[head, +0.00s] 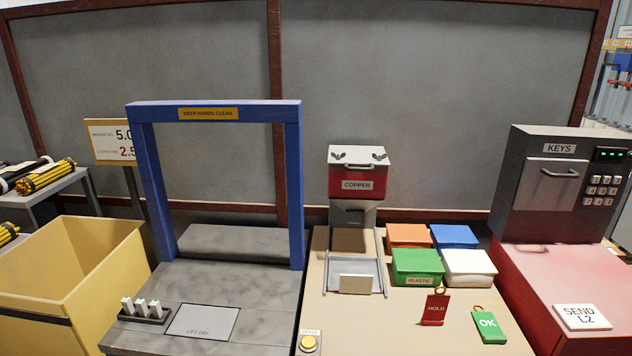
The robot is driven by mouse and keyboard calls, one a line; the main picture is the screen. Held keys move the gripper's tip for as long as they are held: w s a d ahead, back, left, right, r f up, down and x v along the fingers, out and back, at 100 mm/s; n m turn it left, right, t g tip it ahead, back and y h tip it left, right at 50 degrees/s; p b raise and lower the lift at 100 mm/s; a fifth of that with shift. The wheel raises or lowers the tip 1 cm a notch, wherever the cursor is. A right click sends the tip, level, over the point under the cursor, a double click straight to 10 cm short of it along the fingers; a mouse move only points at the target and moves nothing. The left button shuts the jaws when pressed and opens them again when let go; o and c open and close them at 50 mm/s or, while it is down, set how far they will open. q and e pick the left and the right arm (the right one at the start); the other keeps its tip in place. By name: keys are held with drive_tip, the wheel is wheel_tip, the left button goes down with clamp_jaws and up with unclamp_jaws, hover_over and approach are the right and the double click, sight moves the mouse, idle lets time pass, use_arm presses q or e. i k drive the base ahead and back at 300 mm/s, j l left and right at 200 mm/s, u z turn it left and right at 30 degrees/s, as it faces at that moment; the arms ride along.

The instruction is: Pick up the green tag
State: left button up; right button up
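The green tag (488,326), marked OK, lies at the front right of the tan table top, with a small ring at its upper end. A red tag (434,308), marked HOLD, is just to its left, also with a ring at its top. The two tags are apart. Neither of my grippers shows in the head view.
Several small bins, including the green plastic bin (417,266) and the white bin (469,266), stand behind the tags. A red bench (562,275) with the black key box (553,180) is at right. A blue frame (293,200) stands left. A yellow button (309,343) sits at the front.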

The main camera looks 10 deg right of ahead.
sight(491, 330)
drive_tip(key=z, duration=1.4)
